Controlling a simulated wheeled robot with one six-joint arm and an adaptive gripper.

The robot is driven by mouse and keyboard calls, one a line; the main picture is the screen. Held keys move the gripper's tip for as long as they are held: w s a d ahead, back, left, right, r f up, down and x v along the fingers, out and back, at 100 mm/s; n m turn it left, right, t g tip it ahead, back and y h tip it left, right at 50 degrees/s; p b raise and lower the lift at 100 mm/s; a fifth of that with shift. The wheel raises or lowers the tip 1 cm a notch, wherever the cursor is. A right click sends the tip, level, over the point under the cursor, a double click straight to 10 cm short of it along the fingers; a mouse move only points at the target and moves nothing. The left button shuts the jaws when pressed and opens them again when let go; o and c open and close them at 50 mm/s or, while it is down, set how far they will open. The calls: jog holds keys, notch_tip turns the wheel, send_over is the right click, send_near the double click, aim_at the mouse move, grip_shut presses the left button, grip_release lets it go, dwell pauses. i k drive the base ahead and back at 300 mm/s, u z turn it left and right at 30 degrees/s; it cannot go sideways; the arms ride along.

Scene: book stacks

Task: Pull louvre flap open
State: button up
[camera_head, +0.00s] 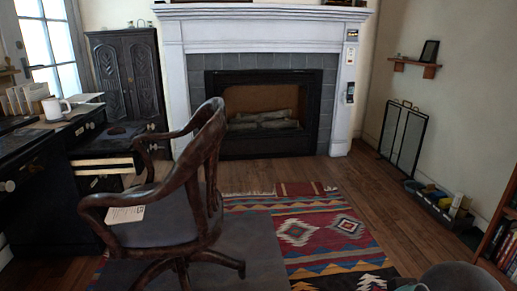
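I cannot make out a louvre flap in the head view. The fireplace (268,121) across the room has a dark frame around a brownish opening with logs in it, and no slats show there. Two small fittings are on the right post of the white mantel, an upper one (351,36) and a lower one (350,92). They are too small to tell what they are. My gripper is not in view.
A wooden armchair (165,226) with a paper on its seat stands at left centre, beside a dark desk (40,190) with drawers pulled out. A patterned rug (325,232) lies on open floor right of the chair. A black folding screen (403,137) leans by the right wall; a low tray (433,205) sits below.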

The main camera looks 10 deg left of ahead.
aim_at(257, 145)
jog(key=z, duration=0.5)
jog(key=k, duration=0.6)
jog(key=z, duration=0.2)
jog(key=i, duration=1.2)
jog(key=u, duration=0.95)
jog(key=i, duration=1.8)
jog(key=u, duration=0.35)
jog(key=i, duration=1.85)
jog(key=z, duration=0.4)
jog(key=i, duration=1.3)
jog(key=z, duration=0.25)
